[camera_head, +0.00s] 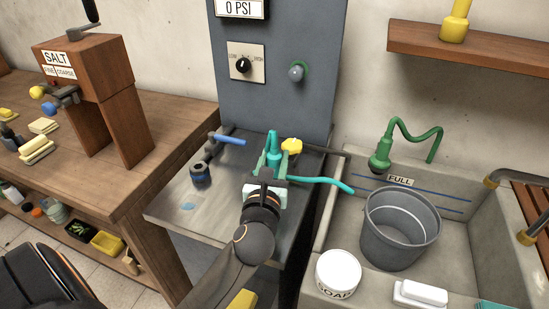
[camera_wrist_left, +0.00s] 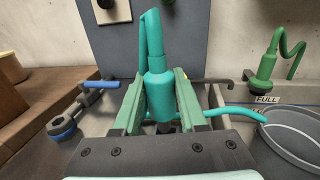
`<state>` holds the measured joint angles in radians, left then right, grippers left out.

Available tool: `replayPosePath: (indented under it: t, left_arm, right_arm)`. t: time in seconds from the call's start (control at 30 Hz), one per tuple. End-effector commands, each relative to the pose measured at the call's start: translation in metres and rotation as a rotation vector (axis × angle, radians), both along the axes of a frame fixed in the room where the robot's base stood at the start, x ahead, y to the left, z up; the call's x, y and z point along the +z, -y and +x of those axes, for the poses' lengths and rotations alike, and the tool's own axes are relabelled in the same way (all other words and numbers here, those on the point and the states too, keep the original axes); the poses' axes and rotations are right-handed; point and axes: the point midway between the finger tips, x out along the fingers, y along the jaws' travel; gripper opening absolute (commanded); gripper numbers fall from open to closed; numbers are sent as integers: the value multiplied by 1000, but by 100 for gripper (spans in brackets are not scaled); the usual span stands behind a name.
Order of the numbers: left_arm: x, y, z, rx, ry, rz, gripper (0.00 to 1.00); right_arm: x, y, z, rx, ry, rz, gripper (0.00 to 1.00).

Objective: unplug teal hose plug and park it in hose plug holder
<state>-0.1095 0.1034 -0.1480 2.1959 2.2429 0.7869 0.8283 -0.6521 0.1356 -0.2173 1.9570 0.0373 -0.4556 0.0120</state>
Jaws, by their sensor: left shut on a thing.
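The teal hose plug (camera_head: 273,147) stands upright above the grey metal bench, in front of the blue-grey panel. In the left wrist view the plug (camera_wrist_left: 157,85) is between the two green fingers of my left gripper (camera_wrist_left: 160,108), which is shut on it. My left gripper (camera_head: 265,185) reaches over the bench in the head view. A dark piece shows under the plug; I cannot tell whether the plug is seated in it. A teal hose (camera_head: 325,182) runs right toward the sink. I cannot identify the hose plug holder for sure. My right gripper is not in view.
A pipe with a blue lever (camera_head: 230,139) and a blue-banded dark outlet (camera_head: 200,176) stands left on the bench. A yellow valve handle (camera_head: 291,145) is close behind right. A grey bucket (camera_head: 400,229) sits in the sink.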

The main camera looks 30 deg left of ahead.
Motion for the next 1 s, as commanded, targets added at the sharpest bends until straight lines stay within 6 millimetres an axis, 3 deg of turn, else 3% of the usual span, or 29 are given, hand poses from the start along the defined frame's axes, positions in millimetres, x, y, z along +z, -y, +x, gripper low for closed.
replayPosePath:
  t: [1.0]
  left_arm:
    - [0, 0, 0, 0, 0, -1, 0]
  right_arm:
    - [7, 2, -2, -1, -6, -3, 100]
